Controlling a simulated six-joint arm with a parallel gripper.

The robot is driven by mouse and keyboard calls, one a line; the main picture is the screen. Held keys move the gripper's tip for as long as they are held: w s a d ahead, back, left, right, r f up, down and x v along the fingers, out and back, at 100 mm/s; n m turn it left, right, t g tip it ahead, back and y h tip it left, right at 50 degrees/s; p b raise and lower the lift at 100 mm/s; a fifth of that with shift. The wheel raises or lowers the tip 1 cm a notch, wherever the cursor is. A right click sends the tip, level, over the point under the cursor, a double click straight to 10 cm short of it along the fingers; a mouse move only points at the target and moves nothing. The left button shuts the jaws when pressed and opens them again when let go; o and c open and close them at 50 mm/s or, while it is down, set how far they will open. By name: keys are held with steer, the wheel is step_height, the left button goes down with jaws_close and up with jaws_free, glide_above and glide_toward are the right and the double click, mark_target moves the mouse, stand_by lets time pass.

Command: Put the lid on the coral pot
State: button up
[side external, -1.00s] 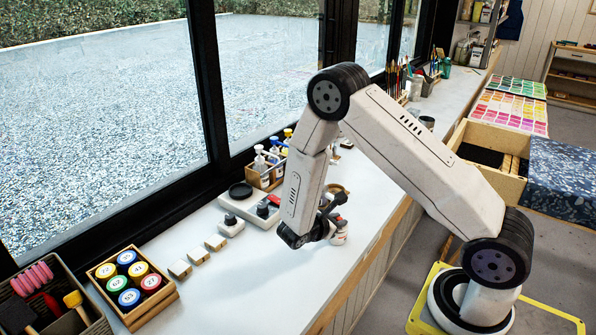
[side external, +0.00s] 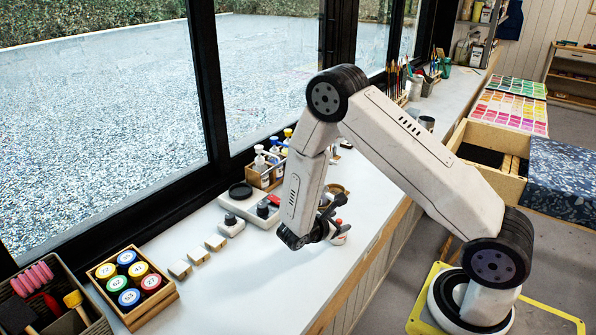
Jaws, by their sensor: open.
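My gripper (side external: 327,226) is low over the white counter, right of the middle of the picture, at the lower end of my arm. It is open. A small white pot with a red-coral part (side external: 341,233) stands on the counter right beside the fingers, partly hidden by them. Whether the fingers touch it, and whether a lid is on it, I cannot tell. A separate lid cannot be made out with certainty.
A wooden crate of pump bottles (side external: 262,172) and a scale-like device (side external: 246,208) stand by the window. Several small beige blocks (side external: 198,255) lie left of my gripper. A wooden box of coloured jars (side external: 134,290) stands at lower left. The counter's front strip (side external: 285,285) is clear.

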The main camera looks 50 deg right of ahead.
steer(key=v, duration=0.8)
steer(key=shift+d, duration=0.1)
stand_by(0.6)
steer(key=s+a+r+m+t+y, duration=0.4)
steer(key=s+a+r+m+y, duration=0.2)
steer(key=m+y, duration=0.7)
steer(key=shift+s+a+r+m, duration=0.35)
steer(key=shift+a+r, duration=0.7)
steer(key=shift+a, duration=0.75)
